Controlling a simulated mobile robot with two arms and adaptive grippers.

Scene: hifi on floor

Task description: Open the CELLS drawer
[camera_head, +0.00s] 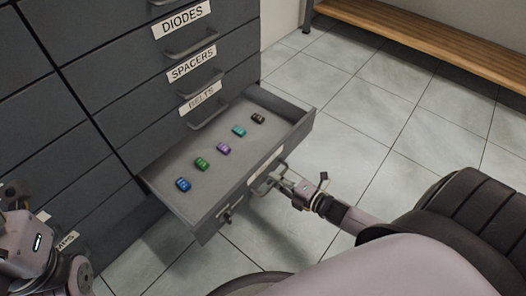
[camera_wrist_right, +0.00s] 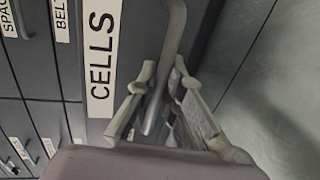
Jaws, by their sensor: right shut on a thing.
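The CELLS drawer (camera_head: 160,203) is grey and stands pulled out of the cabinet. Several small coloured blocks lie in a row in it: blue, green, purple, teal and black. Its CELLS label shows in the right wrist view (camera_wrist_right: 101,60). My right gripper (camera_head: 277,183) is at the drawer front. In the right wrist view its fingers (camera_wrist_right: 160,98) are on either side of the bar handle (camera_wrist_right: 171,50), shut on it. My left arm shows at the lower left of the head view, with no gripper fingers seen.
Drawers labelled DIODES (camera_head: 182,18), SPACERS (camera_head: 192,63) and BELTS (camera_head: 200,97) are shut above. A wooden bench (camera_head: 440,40) stands at the back right. The tiled floor (camera_head: 345,120) right of the drawer is clear.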

